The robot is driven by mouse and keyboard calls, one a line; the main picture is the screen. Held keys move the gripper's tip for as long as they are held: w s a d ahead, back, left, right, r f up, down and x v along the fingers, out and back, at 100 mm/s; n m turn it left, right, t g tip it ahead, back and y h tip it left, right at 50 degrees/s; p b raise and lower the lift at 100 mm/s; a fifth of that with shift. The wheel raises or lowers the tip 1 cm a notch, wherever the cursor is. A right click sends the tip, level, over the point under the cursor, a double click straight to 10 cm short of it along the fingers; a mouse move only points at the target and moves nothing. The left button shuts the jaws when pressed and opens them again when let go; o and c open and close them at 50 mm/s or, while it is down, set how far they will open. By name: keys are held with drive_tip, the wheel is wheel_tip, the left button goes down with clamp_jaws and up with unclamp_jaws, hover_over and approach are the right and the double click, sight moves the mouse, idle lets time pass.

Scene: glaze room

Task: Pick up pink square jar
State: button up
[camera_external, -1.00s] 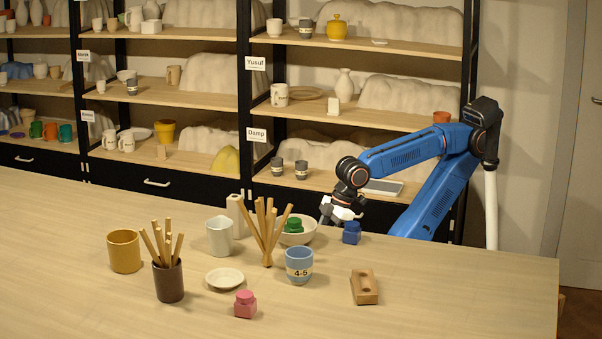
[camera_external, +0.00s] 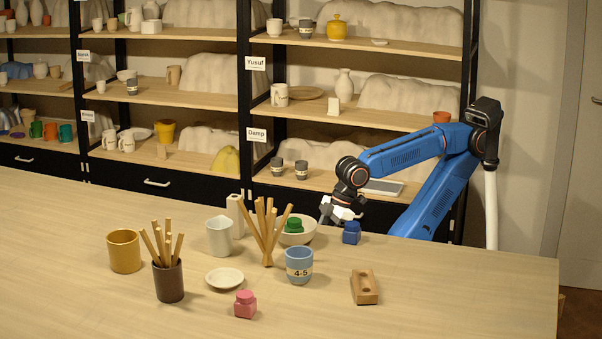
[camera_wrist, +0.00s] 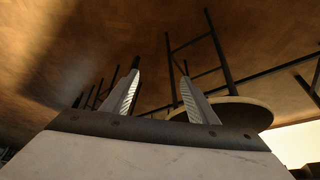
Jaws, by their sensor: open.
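The pink square jar (camera_external: 245,304) stands upright on the table near its front edge, with a small white dish (camera_external: 224,278) behind it to the left. My gripper (camera_external: 326,217) is open and empty at the back of the table, far behind and to the right of the pink jar. In the wrist view my two fingers (camera_wrist: 154,92) are spread with nothing between them. The pink jar is not in the wrist view.
A blue jar (camera_external: 351,233) and a bowl (camera_external: 309,234) holding a green jar (camera_external: 294,225) are near my gripper. A blue cup (camera_external: 299,266), sticks (camera_external: 267,235) and a wooden block (camera_external: 364,287) stand around. The front right table is clear.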

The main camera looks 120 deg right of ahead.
drive_tip(key=o, duration=0.4)
drive_tip(key=shift+c, duration=0.2)
